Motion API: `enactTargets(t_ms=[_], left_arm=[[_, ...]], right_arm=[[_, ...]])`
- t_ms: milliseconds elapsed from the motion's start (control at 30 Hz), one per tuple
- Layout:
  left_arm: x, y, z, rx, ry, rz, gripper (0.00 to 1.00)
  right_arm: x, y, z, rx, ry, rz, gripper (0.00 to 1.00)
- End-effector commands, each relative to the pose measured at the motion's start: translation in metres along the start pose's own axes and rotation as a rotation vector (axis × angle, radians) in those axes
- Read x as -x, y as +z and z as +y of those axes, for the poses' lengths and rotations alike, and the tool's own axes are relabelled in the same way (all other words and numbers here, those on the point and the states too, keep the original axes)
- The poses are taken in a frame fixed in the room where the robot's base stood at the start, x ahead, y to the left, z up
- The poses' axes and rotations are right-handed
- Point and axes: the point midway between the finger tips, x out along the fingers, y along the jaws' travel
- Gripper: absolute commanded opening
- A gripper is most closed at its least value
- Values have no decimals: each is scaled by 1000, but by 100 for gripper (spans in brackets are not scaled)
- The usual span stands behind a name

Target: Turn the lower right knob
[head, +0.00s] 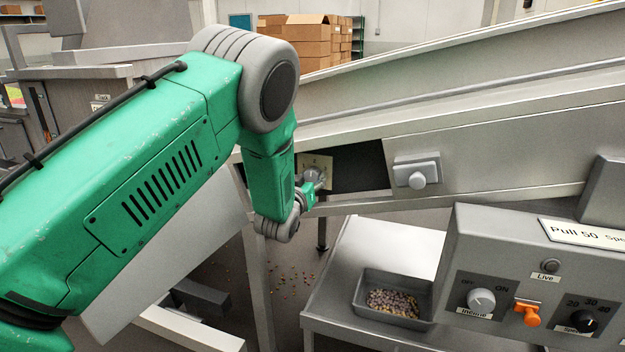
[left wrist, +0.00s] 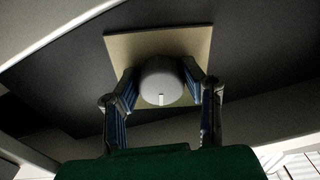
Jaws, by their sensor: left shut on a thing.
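A round pale grey knob (head: 316,175) sits on a square beige plate (head: 319,160) in a dark recess of the metal chute. In the left wrist view the knob (left wrist: 161,79) shows face-on with a small white mark at its lower edge, and the plate (left wrist: 180,41) is behind it. My left gripper (head: 313,184) reaches the knob. In the left wrist view its two fingers (left wrist: 161,88) are shut on the knob from both sides. My arm partly hides this area in the head view. My right gripper is not in view.
A control box (head: 480,255) at lower right carries a white knob (head: 481,301), an orange switch (head: 527,314) and a black knob (head: 583,321). A grey tray (head: 368,295) of candy stands on a metal table (head: 385,245). Another fixture (head: 417,172) sits on the chute.

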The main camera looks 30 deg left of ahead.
Motion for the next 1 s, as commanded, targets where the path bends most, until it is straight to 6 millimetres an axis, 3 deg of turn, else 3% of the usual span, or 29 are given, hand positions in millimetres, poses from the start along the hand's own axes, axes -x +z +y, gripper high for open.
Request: enactTargets(t_ms=[1000], left_arm=[[1,2,-2,-841,2,-4,7]], right_arm=[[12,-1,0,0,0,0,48]])
